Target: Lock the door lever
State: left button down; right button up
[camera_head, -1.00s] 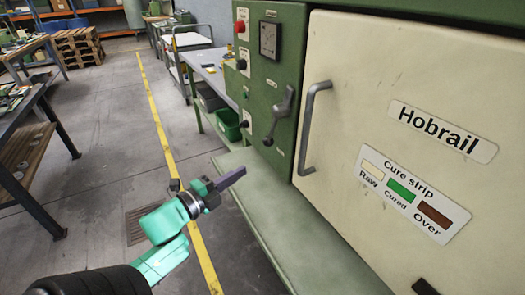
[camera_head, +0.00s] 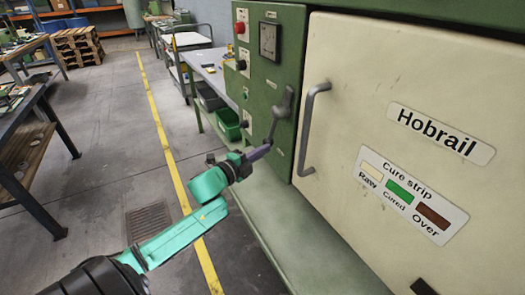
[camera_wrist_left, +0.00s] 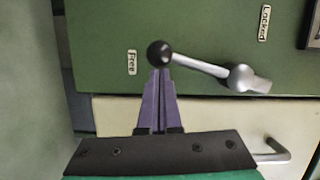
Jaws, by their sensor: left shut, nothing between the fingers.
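The door lever (camera_head: 282,104) is a grey handle on the green panel left of the cream door (camera_head: 345,130), with its arm hanging downward in the head view. In the left wrist view, the lever (camera_wrist_left: 200,65) runs from a silver hub to a black ball knob (camera_wrist_left: 160,53). The knob is beside the "Free" label (camera_wrist_left: 131,62); the "Locked" label (camera_wrist_left: 265,22) is beyond the hub. My left gripper (camera_head: 267,148) is shut and empty, its purple fingertips right at the knob. I cannot tell whether they touch it. My right gripper is out of view.
The cream door looks closed and has a grey bar handle (camera_head: 310,125) close to the lever. A red button (camera_head: 240,27) and a gauge (camera_head: 269,41) sit above. A green ledge (camera_head: 300,240) juts out below. Open floor lies to the left.

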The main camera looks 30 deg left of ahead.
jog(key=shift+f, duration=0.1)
pick_arm(q)
jog(key=shift+w+a+m+b, duration=0.1)
jog(key=shift+a+m+b, duration=0.3)
jog(key=shift+b, duration=0.1)
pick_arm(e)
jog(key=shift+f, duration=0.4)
